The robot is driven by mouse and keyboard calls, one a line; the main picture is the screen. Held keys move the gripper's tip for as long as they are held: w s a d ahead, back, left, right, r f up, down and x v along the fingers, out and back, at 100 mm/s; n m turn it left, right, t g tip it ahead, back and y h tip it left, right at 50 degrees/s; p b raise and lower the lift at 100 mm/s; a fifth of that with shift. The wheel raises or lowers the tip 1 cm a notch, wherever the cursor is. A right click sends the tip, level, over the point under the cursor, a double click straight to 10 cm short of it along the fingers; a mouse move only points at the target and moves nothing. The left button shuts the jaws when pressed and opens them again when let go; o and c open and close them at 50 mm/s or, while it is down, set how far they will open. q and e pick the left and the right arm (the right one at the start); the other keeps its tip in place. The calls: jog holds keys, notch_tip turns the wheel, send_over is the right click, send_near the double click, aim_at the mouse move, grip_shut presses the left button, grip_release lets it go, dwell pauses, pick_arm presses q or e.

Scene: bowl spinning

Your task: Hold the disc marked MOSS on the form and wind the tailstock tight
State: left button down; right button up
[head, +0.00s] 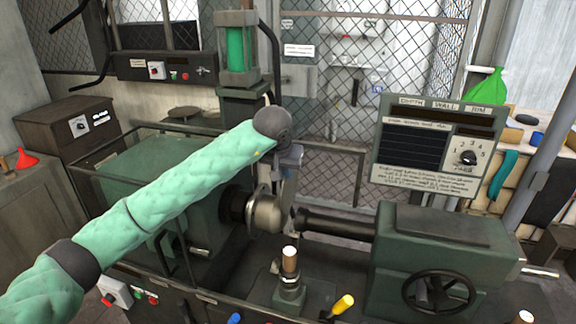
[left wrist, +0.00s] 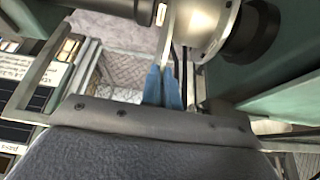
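The form (head: 266,212) is a rounded metal block on the green headstock's spindle; it also shows in the left wrist view (left wrist: 207,25). A thin pale disc (head: 288,200) stands upright, edge-on, at the form's right face; its edge shows in the left wrist view (left wrist: 172,35). I cannot read a MOSS mark on it. My left gripper (head: 289,172) reaches down from above. Its blue fingertips (left wrist: 163,72) are close together with the disc's upper edge between them. The green tailstock (head: 445,230) has a dark handwheel (head: 438,294); its dark ram (head: 335,223) points at the disc. My right gripper is out of view.
A post with a wooden top (head: 289,262) stands in front of the form. A yellow-handled lever (head: 343,304) is at the front. A panel reading DEPTH, WALL, RIM (head: 432,140) stands behind the tailstock. A mesh guard (head: 345,180) is behind the lathe.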

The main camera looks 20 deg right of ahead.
aim_at(285, 195)
pick_arm(q)
jog(key=shift+w+f, duration=0.1)
jog(key=shift+f, duration=2)
jog(key=shift+f+p, duration=0.35)
jog(key=shift+f, duration=1.4)
jog(key=shift+f+b, duration=0.25)
jog(key=shift+b, duration=0.15)
jog(key=shift+f+b, duration=0.3)
jog(key=shift+f, duration=0.3)
jog(key=shift+f+b, duration=0.25)
jog(key=shift+b, duration=0.3)
jog(key=shift+f+b, duration=0.4)
jog(key=shift+f, duration=0.25)
jog(key=shift+b, duration=0.3)
jog(key=shift+f+b, duration=0.35)
jog(key=shift+f, duration=0.2)
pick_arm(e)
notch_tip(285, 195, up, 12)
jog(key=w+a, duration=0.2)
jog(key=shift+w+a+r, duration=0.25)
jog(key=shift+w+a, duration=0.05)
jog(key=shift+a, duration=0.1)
